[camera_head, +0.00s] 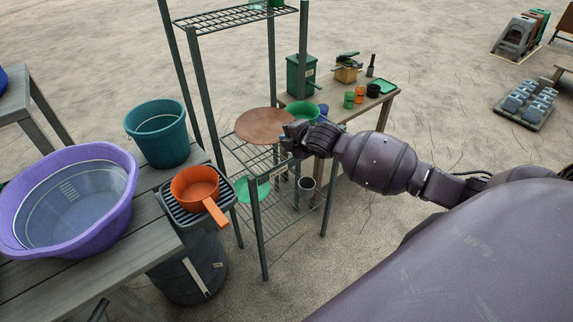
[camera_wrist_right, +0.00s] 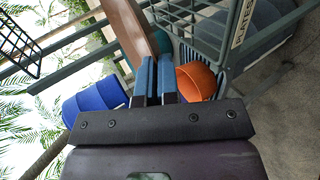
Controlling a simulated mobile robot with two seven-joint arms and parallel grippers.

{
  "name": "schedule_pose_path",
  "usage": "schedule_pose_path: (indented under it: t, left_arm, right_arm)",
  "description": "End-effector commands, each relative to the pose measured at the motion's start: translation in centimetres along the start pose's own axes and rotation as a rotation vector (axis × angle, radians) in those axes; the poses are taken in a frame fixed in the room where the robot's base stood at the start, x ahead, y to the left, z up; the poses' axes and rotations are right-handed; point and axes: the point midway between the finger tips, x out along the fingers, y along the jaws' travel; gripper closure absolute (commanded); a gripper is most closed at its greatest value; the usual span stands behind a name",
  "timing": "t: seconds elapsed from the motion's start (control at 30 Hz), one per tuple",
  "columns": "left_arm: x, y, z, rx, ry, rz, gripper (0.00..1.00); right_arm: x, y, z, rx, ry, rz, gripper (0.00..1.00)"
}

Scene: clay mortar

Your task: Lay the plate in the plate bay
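The plate (camera_head: 265,126) is a flat, round brown disc, held about level over the middle wire shelf (camera_head: 236,148) of a dark metal rack. My right gripper (camera_head: 291,138) is at the plate's right edge. In the right wrist view its two blue fingers (camera_wrist_right: 155,78) are close together on the plate (camera_wrist_right: 128,30), which runs up between them. A label reading "PLATES" (camera_wrist_right: 241,22) shows on a grey-green rack bar there. I cannot tell whether the plate touches the shelf. My left gripper is not in view.
Rack posts (camera_head: 205,90) stand around the plate, with a top wire shelf (camera_head: 236,18) above. A green bowl (camera_head: 302,112) lies just beyond. An orange pan (camera_head: 195,186), teal bucket (camera_head: 157,133) and purple tub (camera_head: 110,215) stand left. A wooden table (camera_head: 385,105) is behind.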

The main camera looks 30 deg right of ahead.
Motion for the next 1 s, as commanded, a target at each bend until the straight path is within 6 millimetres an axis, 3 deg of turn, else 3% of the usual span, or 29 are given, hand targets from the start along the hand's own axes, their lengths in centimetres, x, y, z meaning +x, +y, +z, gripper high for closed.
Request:
schedule_pose_path:
  t: [0.1,0.23,0.53,0.8,1.0]
  left_arm:
    - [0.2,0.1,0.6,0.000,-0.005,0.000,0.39]
    - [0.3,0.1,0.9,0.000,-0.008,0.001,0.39]
    - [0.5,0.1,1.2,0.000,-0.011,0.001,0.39]
    - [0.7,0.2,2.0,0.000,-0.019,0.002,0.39]
    - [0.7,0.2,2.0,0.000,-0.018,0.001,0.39]
  right_arm:
    - [1.4,-2.4,-0.1,0.005,0.001,-0.002,1.00]
    - [2.5,-4.1,-0.1,0.003,0.001,0.000,1.00]
    - [3.5,-5.7,-0.1,0.002,0.001,0.001,1.00]
    - [5.2,-8.6,-0.1,0.002,0.001,0.000,1.00]
    - [5.3,-8.6,-0.1,0.000,0.000,0.002,1.00]
